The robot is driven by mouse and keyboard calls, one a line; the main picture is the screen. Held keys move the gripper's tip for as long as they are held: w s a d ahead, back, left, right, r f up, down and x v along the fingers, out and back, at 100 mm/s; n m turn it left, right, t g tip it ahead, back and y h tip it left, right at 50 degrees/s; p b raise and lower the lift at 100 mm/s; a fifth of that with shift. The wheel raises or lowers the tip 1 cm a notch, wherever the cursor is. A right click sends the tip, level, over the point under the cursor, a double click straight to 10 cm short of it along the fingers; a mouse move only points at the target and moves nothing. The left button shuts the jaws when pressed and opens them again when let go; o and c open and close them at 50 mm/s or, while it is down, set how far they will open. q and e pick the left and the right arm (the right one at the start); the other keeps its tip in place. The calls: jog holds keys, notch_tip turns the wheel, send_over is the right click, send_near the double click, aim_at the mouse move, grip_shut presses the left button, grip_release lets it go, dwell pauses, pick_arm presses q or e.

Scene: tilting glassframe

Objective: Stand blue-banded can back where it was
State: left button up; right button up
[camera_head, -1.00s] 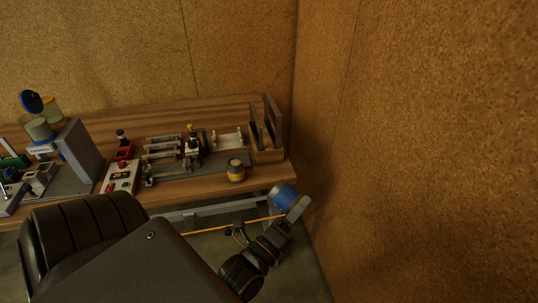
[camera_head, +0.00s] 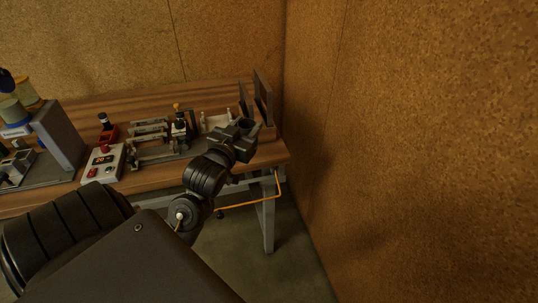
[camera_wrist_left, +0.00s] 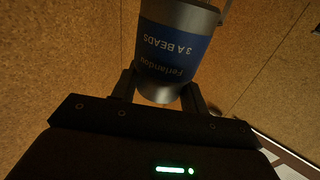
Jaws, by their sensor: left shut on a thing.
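The blue-banded can (camera_wrist_left: 178,45) is grey metal with a blue printed band, its lettering upside down in the left wrist view. My left gripper (camera_wrist_left: 160,90) is shut on it, a finger on each side of one end. In the head view my left gripper (camera_head: 242,127) is over the right end of the wooden bench. The can cannot be made out clearly there; the gripper and wrist hide most of it. My right gripper is not in view.
A cork wall (camera_head: 400,130) stands close on the right. An orange cable (camera_head: 262,204) hangs below the bench edge.

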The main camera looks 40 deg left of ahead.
pick_arm(q)
jog(key=shift+a+r, duration=0.1)
jog(key=shift+a, duration=0.2)
jog(key=shift+w, duration=0.2)
jog(key=shift+w+a+f+p, duration=0.4)
jog(key=shift+w+a+f, duration=0.1)
jog(key=shift+w+f, duration=1.7)
jog(key=shift+w+a+f+p, duration=0.4)
jog(key=shift+w+a+f, duration=0.05)
jog(key=shift+w+f, duration=1.7)
jog(key=shift+w+a+f+p, duration=0.4)
jog(key=shift+w+a+f, duration=0.1)
jog(key=shift+w+f, duration=1.7)
jog(key=o, duration=1.1)
